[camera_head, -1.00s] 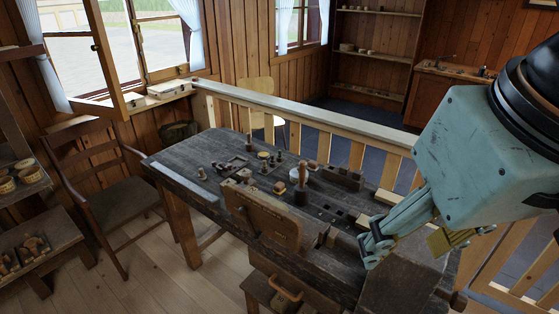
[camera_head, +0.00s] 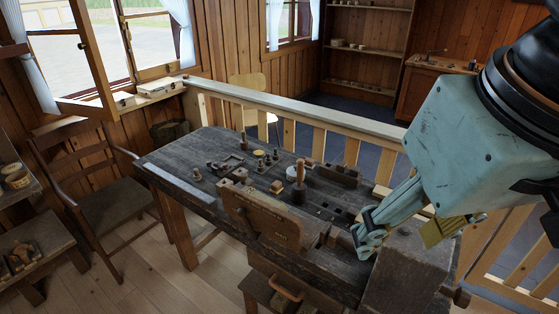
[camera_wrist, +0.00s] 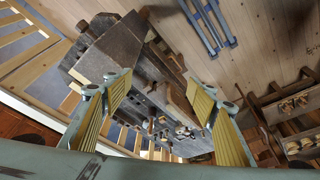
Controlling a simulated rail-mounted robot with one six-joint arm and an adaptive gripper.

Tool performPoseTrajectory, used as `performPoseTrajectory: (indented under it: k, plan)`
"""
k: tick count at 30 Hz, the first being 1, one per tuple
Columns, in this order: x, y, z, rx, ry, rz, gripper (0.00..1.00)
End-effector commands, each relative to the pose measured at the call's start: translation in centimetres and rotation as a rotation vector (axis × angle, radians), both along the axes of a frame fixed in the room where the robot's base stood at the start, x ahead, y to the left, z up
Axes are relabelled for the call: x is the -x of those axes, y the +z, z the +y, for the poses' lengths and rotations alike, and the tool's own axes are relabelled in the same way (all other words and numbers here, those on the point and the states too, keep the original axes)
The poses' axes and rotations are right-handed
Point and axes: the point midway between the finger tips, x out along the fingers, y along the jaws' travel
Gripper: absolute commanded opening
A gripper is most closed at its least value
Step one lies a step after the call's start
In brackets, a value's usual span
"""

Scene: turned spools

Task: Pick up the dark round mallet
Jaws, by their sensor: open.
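The dark round mallet (camera_head: 299,195) stands on its head on the workbench (camera_head: 172,178), with its brown wooden handle pointing up. It is near the middle of the bench, behind an upright wooden board. My gripper (camera_head: 366,236) is open and empty, to the right of the mallet and nearer the camera, apart from it. In the wrist view, the yellow-padded fingers of my gripper (camera_wrist: 160,88) are spread wide, with the bench beyond them. I cannot clearly pick out the mallet in that view.
The upright wooden board (camera_head: 262,217) stands at the bench's front. A dark slotted block (camera_head: 338,174) is right of the mallet. Several small turned pieces lie to its left. A wooden railing (camera_head: 300,112) runs behind the bench. A chair (camera_head: 105,205) stands at the left.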

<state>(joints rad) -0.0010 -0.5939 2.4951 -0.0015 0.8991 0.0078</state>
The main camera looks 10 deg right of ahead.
Motion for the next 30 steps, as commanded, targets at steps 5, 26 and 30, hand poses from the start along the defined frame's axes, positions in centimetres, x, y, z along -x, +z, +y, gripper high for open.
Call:
performPoseTrajectory:
  k: [5, 26, 30]
  plan:
    - [-1.2, 0.6, 0.0, -0.008, -0.023, 0.008, 0.53]
    - [-12.6, 3.5, 0.0, -0.078, -0.245, 0.066, 0.53]
    - [-15.1, 3.6, 0.0, -0.092, -0.292, 0.079, 0.53]
